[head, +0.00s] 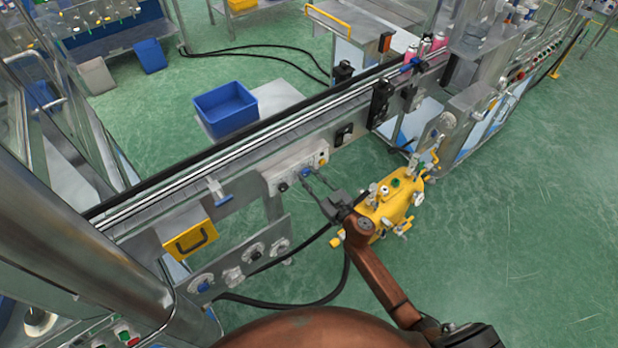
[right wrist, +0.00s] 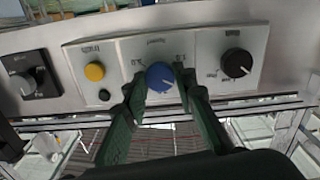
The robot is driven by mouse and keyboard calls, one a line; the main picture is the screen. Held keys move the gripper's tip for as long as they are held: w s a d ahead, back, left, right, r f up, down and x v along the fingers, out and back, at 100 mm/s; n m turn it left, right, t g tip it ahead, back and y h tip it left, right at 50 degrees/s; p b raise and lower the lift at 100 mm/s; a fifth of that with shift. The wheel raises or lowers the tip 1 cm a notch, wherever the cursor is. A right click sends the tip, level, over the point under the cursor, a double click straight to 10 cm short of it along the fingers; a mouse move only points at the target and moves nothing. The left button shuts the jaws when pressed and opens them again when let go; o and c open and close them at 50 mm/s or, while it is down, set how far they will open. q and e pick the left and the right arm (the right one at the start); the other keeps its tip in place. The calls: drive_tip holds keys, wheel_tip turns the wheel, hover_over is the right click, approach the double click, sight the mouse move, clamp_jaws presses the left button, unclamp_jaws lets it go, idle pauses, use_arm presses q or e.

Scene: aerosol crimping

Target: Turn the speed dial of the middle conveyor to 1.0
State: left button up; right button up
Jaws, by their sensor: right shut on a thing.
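The blue speed dial (right wrist: 159,76) sits in the middle of a light grey control panel (right wrist: 205,50) on the conveyor's side. My right gripper (right wrist: 161,84) has its two dark green fingers on either side of the dial and is shut on it. In the head view my right gripper (head: 309,178) reaches up to the same panel (head: 276,177), at the conveyor (head: 235,152). A pale mark on the dial's face points to the lower right in the right wrist view. The scale lettering looks upside down and is too small to read surely. My left gripper is not in view.
On the panel, a yellow button (right wrist: 94,71) and a black knob (right wrist: 236,63) flank the dial. Another black knob (right wrist: 24,84) is on a separate plate. A yellow machine (head: 393,207) stands on the floor close to my right gripper. A blue bin (head: 225,108) is behind the conveyor.

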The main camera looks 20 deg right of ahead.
drive_tip(key=n, duration=0.6)
drive_tip(key=shift+a+f+n, duration=0.1)
drive_tip(key=shift+n, duration=0.2)
drive_tip(key=n, duration=0.5)
drive_tip(key=shift+s+n+b, duration=0.1)
drive_tip(key=shift+n+b, duration=0.2)
drive_tip(key=shift+n, duration=0.1)
drive_tip(key=o, duration=1.2)
drive_tip(key=shift+c, duration=0.2)
drive_tip(key=v, duration=1.2)
